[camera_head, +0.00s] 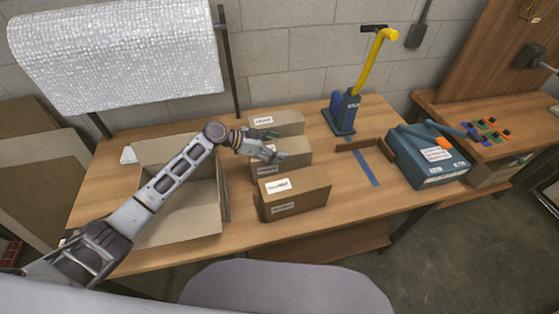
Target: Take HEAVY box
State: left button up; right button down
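Several closed cardboard boxes with white labels stand in a row on the wooden table: a back box (287,128), a middle box (293,163) and a front box (312,193). The label print is too small to read surely, so I cannot tell which one is HEAVY. My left gripper (272,145) is at the back and middle boxes, with its fingers spread apart above the middle box's top. It appears empty; whether it touches a box cannot be told. My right gripper is not in view.
A large open carton (181,215) stands left of the boxes, partly behind my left arm. A blue device with a yellow handle (372,65) stands behind right. A blue-grey case (428,155) is at the table's right end. Free tabletop (345,205) lies right of the front box.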

pick_arm(q)
jog(key=shift+s+f, duration=0.1)
jog(key=shift+f, duration=0.05)
jog(key=c, duration=1.2)
jog(key=shift+c, duration=0.5)
jog(key=shift+r, duration=0.25)
jog(key=shift+w+r, duration=0.25)
jog(key=shift+r, duration=0.6)
notch_tip(320, 180, up, 8)
jog(key=shift+f+b, duration=0.15)
jog(key=shift+b, duration=0.7)
jog(key=shift+r, duration=0.35)
